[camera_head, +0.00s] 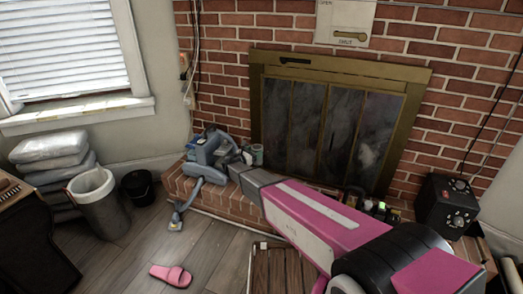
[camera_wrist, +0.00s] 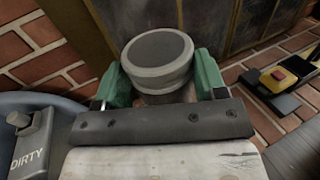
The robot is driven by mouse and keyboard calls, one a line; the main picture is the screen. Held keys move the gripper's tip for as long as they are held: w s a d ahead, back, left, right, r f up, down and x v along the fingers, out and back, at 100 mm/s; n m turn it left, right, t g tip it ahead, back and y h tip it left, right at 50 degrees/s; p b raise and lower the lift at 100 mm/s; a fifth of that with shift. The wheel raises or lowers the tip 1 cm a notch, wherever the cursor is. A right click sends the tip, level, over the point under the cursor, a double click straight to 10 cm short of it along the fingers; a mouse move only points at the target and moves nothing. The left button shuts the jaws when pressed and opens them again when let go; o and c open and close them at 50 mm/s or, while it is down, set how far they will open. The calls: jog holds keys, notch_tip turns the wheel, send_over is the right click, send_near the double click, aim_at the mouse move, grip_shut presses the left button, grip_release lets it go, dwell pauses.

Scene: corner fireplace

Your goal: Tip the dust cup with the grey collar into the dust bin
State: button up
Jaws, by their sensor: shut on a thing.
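The dust cup (camera_wrist: 160,50), with a round dark top and a pale grey collar, stands between the two green fingers of my gripper (camera_wrist: 163,76) in the wrist view. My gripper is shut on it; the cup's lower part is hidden. In the head view my gripper (camera_head: 250,156) is small, at the brick hearth in front of the fireplace. Two candidates for the dust bin stand on the floor at the left: a tall grey bin with a pale liner (camera_head: 108,218) and a small black bucket (camera_head: 138,188). I cannot tell which is meant.
A blue-grey vacuum (camera_head: 207,157) stands on the brick hearth (camera_head: 183,186) left of my gripper. Its part marked DIRTY (camera_wrist: 32,145) shows close by in the wrist view. A pink slipper (camera_head: 171,274) lies on the floor. A black box (camera_head: 447,205) stands at the right.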

jog(key=shift+a+f, duration=0.1)
jog(key=shift+a, duration=0.05)
jog(key=f+m, duration=0.1)
jog(key=f+m+y, duration=0.1)
jog(key=f+m, duration=0.1)
jog(key=a+f+m+g+y, duration=0.1)
jog(key=m, duration=0.1)
jog(key=shift+w+f, duration=0.2)
jog(key=shift+f, duration=0.15)
jog(key=shift+w+a+f+m+y, duration=0.1)
jog(key=shift+a+f+m+y, duration=0.1)
jog(key=shift+f+m+y, duration=1.25)
jog(key=shift+f+m+h, duration=0.35)
jog(key=shift+f, duration=0.15)
jog(key=shift+f, duration=0.1)
jog(key=shift+f+m, duration=0.1)
jog(key=shift+m, duration=0.2)
jog(key=shift+f, duration=0.15)
jog(key=shift+f+m+y, duration=0.25)
jog(key=shift+m+y, duration=0.15)
jog(key=shift+y, duration=0.2)
jog(key=shift+f+m, duration=0.2)
jog(key=shift+m, duration=0.1)
